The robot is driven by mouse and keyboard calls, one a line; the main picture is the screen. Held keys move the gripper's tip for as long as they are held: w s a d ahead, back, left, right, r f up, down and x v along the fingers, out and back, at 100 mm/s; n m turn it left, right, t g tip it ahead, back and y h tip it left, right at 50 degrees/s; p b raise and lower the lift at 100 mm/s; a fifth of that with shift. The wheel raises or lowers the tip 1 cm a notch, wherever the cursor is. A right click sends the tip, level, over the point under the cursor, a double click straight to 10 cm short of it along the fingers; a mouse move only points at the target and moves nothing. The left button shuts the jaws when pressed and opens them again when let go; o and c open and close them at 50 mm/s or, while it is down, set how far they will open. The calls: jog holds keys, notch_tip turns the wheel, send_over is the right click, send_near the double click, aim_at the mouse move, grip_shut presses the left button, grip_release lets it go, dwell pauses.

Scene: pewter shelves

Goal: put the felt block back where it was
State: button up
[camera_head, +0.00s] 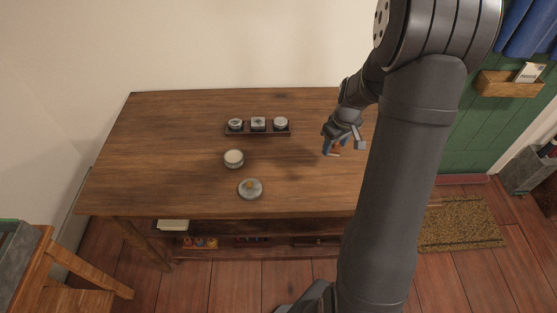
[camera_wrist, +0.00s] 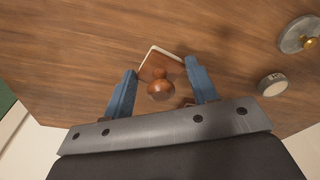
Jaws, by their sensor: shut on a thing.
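The felt block (camera_wrist: 150,66) shows in the wrist view as a brown wooden piece with a pale edge and a round, glossy knob. My gripper (camera_wrist: 161,76) has its two blue fingers on either side of it and is shut on it. In the head view my gripper (camera_head: 335,148) is over the right part of the table, and only a small orange-brown bit of the block (camera_head: 335,148) shows between the fingers. I cannot tell whether the block touches the tabletop.
On the wooden table (camera_head: 170,125), a dark tray (camera_head: 258,134) holds three small round-topped tins. A pale tin (camera_head: 233,158) and a grey lid with a brass knob (camera_head: 250,188) stand in front. The left tabletop is clear. Shelves below the table hold items.

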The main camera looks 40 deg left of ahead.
jog(key=s+a+r+n, duration=0.1)
jog(key=s+a+n, duration=0.2)
jog(key=s+a, duration=0.15)
send_over(277, 160)
jog(key=f, duration=0.6)
jog(key=shift+d+f, duration=0.2)
jog(key=shift+d, duration=0.1)
jog(key=shift+f, duration=2)
jog(key=shift+f, duration=0.15)
jog(key=o, duration=0.9)
jog(key=shift+o, duration=0.2)
notch_tip(277, 160, up, 12)
jog(key=d, duration=0.1)
jog(key=shift+d, duration=0.25)
